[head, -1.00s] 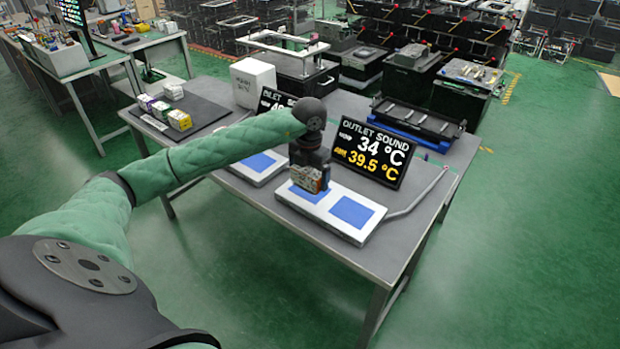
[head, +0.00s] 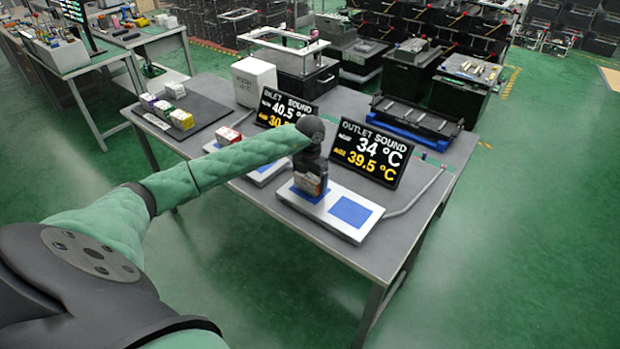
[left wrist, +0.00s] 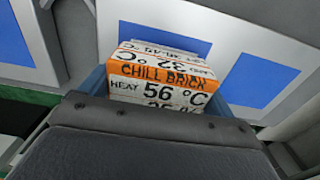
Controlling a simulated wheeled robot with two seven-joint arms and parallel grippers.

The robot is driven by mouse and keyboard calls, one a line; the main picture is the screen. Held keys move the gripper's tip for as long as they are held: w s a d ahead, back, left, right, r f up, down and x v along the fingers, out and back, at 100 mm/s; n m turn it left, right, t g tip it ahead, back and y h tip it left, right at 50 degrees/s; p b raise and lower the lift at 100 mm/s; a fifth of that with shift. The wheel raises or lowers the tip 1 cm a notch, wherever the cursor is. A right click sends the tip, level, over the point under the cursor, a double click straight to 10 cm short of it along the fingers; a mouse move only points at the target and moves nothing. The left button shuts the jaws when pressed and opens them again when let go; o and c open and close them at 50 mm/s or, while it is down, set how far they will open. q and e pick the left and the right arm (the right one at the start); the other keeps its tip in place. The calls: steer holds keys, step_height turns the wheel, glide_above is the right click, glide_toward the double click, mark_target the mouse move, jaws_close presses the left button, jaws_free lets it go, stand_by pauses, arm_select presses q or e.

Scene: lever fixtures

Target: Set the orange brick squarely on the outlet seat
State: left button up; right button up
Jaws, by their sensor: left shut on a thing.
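My left gripper (head: 312,182) points down over the left blue square (head: 298,193) of the white outlet plate (head: 323,217), in front of the outlet display (head: 370,152). It is shut on the orange-banded brick (head: 309,188). In the left wrist view the brick (left wrist: 160,80) reads "CHILL BRICK" and "HEAT 56 °C". It sits between the fingers, over a blue square (left wrist: 165,37) that it partly hides. The other blue square (left wrist: 260,80) is bare. I cannot tell whether the brick touches the plate. My right gripper is out of view.
A red-and-white brick (head: 229,135) is on the inlet plate, partly behind my left arm. Several bricks stand on a dark mat (head: 205,110) at the left. A white box (head: 254,82) and the inlet display (head: 287,108) stand behind. A grey lever (head: 415,192) lies right of the outlet plate.

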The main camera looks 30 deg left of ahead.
mark_target(310, 174)
arm_select(q)
steer(key=shift+f, duration=0.3)
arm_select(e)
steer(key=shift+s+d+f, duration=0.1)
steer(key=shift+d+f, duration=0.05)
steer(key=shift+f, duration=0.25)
arm_select(q)
steer(key=shift+f, duration=0.15)
steer(key=o, duration=0.9)
steer(key=shift+o, duration=0.2)
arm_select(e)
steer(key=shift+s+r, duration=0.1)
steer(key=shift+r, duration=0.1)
arm_select(q)
steer(key=shift+r, duration=0.45)
step_height(310, 174, up, 11)
steer(key=b, duration=0.5)
steer(key=shift+r, duration=0.2)
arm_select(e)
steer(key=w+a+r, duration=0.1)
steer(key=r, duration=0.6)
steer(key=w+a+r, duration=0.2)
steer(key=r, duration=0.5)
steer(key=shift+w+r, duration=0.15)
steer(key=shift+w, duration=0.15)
